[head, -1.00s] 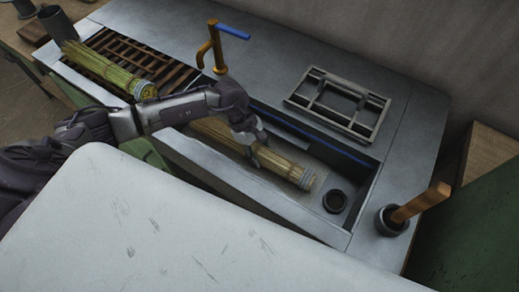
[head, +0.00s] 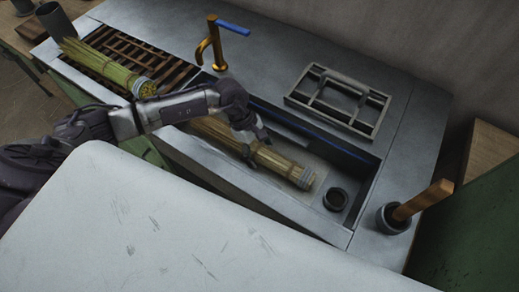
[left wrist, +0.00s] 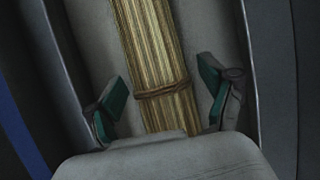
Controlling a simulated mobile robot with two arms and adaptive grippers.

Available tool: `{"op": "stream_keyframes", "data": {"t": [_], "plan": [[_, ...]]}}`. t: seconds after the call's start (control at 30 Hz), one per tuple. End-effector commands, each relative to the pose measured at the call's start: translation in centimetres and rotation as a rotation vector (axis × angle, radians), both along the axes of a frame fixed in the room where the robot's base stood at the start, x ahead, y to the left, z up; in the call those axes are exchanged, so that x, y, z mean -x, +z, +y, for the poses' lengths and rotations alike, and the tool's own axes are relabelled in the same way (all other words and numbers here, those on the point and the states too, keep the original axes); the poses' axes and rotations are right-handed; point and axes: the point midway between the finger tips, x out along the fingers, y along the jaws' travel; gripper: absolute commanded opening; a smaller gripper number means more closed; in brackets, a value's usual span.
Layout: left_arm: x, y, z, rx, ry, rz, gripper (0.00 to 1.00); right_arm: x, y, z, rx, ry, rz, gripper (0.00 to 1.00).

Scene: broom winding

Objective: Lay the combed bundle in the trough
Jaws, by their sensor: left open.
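A straw bundle (head: 279,162) with a pale band near its right end lies in the long sunken trough (head: 318,204). My left gripper (head: 250,150) is just above its middle, and the arm hides part of the bundle. In the left wrist view the open fingers (left wrist: 166,106) stand on either side of the bundle (left wrist: 153,50), apart from it, near a brown tie around the straw. A second straw bundle (head: 104,67) lies on the slatted wooden rack at the upper left. My right gripper is not in view.
A brass tap (head: 213,42) with a blue lever stands behind the trough. A metal frame (head: 339,100) lies on the counter. A dark ring (head: 335,199) sits in the trough's right end. A wooden handle (head: 424,199) stands in a cup at right. A pale panel (head: 200,230) fills the foreground.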

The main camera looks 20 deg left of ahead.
Motion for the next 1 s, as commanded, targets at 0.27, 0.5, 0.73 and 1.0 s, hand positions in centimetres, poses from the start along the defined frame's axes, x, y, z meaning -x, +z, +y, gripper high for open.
{"op": "stream_keyframes", "data": {"t": [0.27,0.5,0.73,1.0], "plan": [[-0.2,1.7,0.8,-0.001,0.001,-0.004,0.82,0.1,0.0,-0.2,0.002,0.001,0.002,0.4],[-0.5,6.4,2.8,-0.001,0.002,-0.004,0.82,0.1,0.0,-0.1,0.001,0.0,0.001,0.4],[-0.7,9.9,4.2,-0.001,0.001,-0.002,0.82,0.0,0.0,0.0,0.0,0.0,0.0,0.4],[-0.6,11.1,4.7,0.0,0.0,0.001,0.82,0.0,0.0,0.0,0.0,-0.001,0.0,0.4]]}}
